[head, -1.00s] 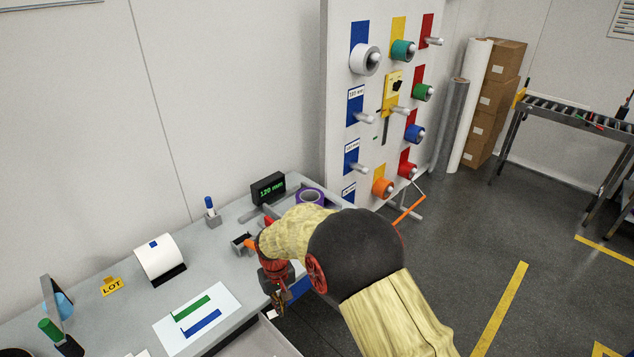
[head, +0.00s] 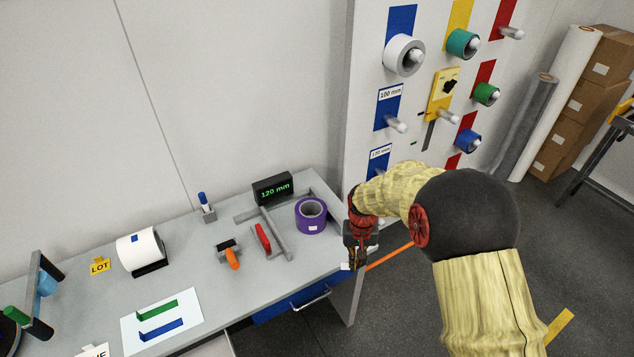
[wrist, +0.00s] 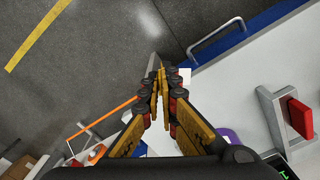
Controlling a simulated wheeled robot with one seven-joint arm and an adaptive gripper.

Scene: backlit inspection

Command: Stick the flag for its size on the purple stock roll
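The purple stock roll (head: 311,216) stands on the bench near its right end, beside a grey measuring fixture (head: 270,237). A small part of the roll also shows in the wrist view (wrist: 228,135). The display (head: 272,189) reads 120 mm. My gripper (head: 355,266) is right of the roll and apart from it, pointing down by the bench's right end. In the wrist view its fingers (wrist: 159,78) are closed together, with a small white flag-like piece (wrist: 184,77) at their tips. Any print on this piece cannot be read.
A red block (head: 263,237) sits on the fixture. An orange-handled tool (head: 232,258), a marker in a stand (head: 207,208), a white label roll (head: 141,248) and a sheet with green and blue strips (head: 160,320) are on the bench. A pegboard of rolls (head: 362,90) stands behind.

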